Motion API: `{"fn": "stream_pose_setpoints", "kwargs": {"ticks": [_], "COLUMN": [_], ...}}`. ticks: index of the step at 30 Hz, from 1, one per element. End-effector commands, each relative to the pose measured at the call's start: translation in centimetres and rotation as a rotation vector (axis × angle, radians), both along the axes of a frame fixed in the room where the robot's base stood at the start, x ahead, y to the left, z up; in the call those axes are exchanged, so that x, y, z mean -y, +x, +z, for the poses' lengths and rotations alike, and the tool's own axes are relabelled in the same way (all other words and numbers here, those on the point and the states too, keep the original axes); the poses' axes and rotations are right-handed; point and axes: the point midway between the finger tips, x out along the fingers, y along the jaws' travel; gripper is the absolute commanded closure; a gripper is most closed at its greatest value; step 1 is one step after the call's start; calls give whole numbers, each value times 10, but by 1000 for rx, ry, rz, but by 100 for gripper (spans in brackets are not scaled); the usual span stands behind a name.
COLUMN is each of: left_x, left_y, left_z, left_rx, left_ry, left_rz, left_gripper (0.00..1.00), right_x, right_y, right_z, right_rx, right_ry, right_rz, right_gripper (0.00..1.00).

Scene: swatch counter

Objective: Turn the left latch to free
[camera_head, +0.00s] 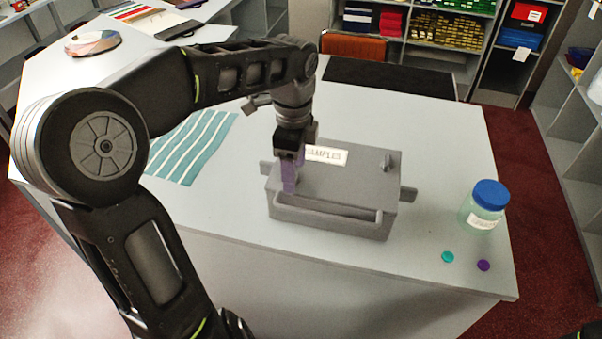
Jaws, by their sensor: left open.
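A grey box (335,222) with a "SAMPLES" label (326,155) on its lid stands on the counter. A small grey latch (387,163) stands up at the right back of the lid. My left gripper (289,188) points down over the left part of the lid, its purple fingers open. The fingers and wrist cover that part of the lid, so the left latch cannot be made out, nor whether the fingers touch it. My right gripper is not in view.
A jar with a blue lid (484,205) stands right of the box, near a teal disc (447,257) and a purple disc (483,265). A teal striped cloth (193,146) lies to the left. A dark mat (395,78) lies at the back. The counter between is clear.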

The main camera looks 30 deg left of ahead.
Motion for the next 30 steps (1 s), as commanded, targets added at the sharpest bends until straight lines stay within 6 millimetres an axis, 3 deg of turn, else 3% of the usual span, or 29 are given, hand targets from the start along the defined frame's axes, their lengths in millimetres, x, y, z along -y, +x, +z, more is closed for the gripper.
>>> {"fn": "stream_pose_setpoints", "kwargs": {"ticks": [8,30], "left_x": [0,0], "left_y": [0,0], "left_z": [0,0], "left_rx": [0,0], "left_ry": [0,0], "left_rz": [-1,0], "left_gripper": [40,100], "right_x": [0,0], "right_y": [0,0], "right_z": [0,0], "right_rx": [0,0], "right_ry": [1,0], "right_rz": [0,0], "right_gripper": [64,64]}}
